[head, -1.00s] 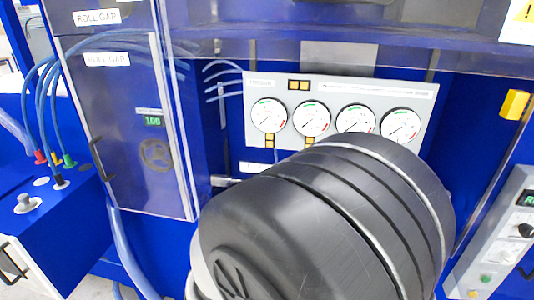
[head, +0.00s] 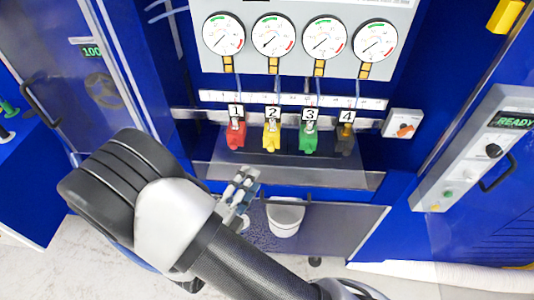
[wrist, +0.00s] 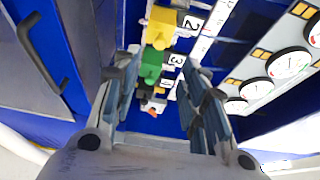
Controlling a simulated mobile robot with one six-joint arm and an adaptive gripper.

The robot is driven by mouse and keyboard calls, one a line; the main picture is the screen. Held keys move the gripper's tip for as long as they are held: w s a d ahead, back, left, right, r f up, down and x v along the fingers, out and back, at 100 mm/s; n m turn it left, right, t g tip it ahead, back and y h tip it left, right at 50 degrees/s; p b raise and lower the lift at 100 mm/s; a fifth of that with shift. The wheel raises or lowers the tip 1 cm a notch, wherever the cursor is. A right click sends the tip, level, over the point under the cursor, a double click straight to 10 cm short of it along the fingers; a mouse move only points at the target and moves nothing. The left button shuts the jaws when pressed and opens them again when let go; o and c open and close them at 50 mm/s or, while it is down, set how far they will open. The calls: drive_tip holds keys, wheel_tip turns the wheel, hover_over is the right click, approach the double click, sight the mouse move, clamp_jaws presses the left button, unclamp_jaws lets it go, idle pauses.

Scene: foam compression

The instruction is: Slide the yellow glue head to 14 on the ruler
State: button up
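The yellow glue head (head: 271,136) hangs below the ruler (head: 375,103) under tag 2, between the red head (head: 235,137) and the green head (head: 308,139). A black head (head: 345,141) is under tag 4. The ruler numbers are too small to read. My gripper (head: 240,190) is below and in front of the heads, apart from them. In the wrist view my gripper (wrist: 160,70) is open and empty. The yellow head (wrist: 160,27) shows there at the top, with the green head (wrist: 150,68) between the finger lines in the picture.
Several gauges (head: 272,36) sit on a panel above the ruler. A switch box (head: 403,123) is right of the ruler. A ledge (head: 370,180) runs below the heads, with a white bucket (head: 285,218) lower down. A control panel (head: 470,150) stands at right.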

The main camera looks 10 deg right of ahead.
sight(269, 150)
drive_tip(key=b+x, duration=0.1)
drive_tip(key=x, duration=1)
drive_tip(key=shift+w+d, duration=0.2)
drive_tip(key=shift+c, duration=0.3)
clamp_jaws()
drive_tip(key=shift+a, duration=0.1)
